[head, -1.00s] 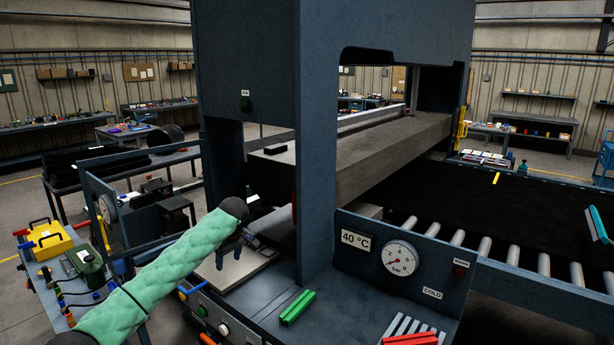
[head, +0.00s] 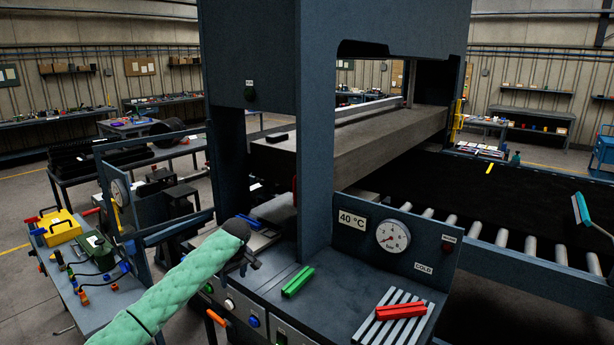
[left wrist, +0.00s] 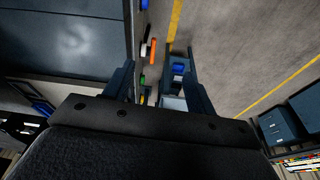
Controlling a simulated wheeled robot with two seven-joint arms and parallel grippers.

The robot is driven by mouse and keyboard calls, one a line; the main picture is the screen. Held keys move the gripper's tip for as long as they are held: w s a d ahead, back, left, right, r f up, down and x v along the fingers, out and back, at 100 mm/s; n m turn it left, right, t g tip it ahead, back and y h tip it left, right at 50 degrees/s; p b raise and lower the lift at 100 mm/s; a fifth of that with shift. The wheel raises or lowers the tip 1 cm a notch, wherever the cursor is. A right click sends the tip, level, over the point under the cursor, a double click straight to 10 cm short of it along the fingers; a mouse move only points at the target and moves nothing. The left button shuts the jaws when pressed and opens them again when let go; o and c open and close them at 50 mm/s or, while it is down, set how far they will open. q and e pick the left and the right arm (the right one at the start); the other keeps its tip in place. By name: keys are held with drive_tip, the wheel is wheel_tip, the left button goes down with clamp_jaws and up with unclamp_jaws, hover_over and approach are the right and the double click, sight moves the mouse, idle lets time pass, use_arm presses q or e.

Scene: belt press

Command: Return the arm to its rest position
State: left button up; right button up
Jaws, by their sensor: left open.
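My left arm in its green quilted sleeve reaches in from the bottom left of the head view. Its dark gripper (head: 250,264) is in front of the left side of the press (head: 318,130), above the lower frame with its buttons. In the left wrist view the two fingers (left wrist: 160,78) stand apart with nothing between them; floor and small coloured parts show beyond. The fingertips are small and dark in the head view. My right gripper is in neither view.
A gauge panel (head: 392,237) stands on the press's front ledge, near a green block (head: 298,281) and a red block (head: 401,311) on a slatted rack. A side table (head: 120,296) with a yellow box (head: 59,227) is at the left. Rollers (head: 502,237) run right.

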use_arm(q)
drive_tip(key=s+d+f+m+h+b, duration=0.15)
drive_tip(key=s+f, duration=0.65)
drive_tip(key=f, duration=0.8)
drive_tip(key=s+d+f+m+b, duration=0.3)
drive_tip(key=s+f, duration=0.5)
drive_tip(key=f, duration=0.7)
drive_tip(key=s+d+f+m+h+b, duration=0.15)
drive_tip(key=s+f, duration=0.65)
drive_tip(key=f, duration=0.8)
drive_tip(key=s+f+m+b, duration=0.2)
drive_tip(key=s+f, duration=0.7)
drive_tip(key=s, duration=0.5)
drive_tip(key=s+a+f+m+b, duration=0.1)
drive_tip(key=s+f+b, duration=0.1)
drive_tip(key=s+f, duration=0.7)
drive_tip(key=s+f+m+b, duration=0.2)
drive_tip(key=s+f, duration=0.7)
drive_tip(key=s, duration=1)
drive_tip(key=shift+a+f+m+y+b, duration=0.2)
drive_tip(key=shift+a+m+y+b, duration=0.15)
drive_tip(key=shift+b, duration=0.15)
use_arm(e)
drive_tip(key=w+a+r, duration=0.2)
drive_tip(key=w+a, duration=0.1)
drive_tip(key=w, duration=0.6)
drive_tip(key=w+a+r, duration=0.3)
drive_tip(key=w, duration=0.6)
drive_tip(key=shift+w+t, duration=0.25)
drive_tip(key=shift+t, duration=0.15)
